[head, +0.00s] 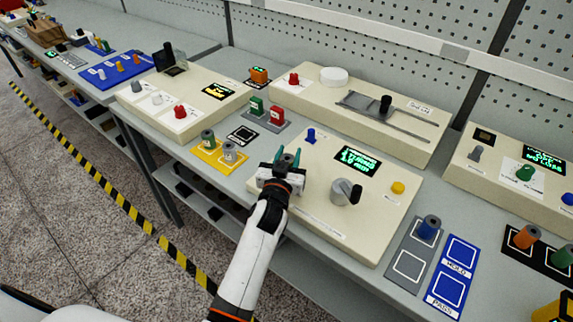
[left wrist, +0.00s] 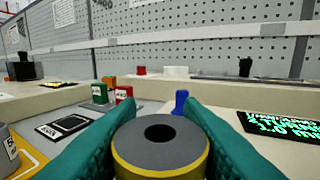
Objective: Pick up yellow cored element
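A yellow cored element, a short cylinder with a grey top, dark central hole and yellow band (left wrist: 160,152), sits between the teal fingers of my left gripper in the left wrist view. The fingers touch it on both sides, and its lower part is cut off by the frame. In the head view my left gripper (head: 287,160) is at the front left edge of the middle beige device; the element is hard to make out there. My right gripper is not in view.
Green and red blocks (head: 277,116) stand behind the gripper. A grey and blue pad pair lies right (head: 409,263). The pegboard wall closes off the back.

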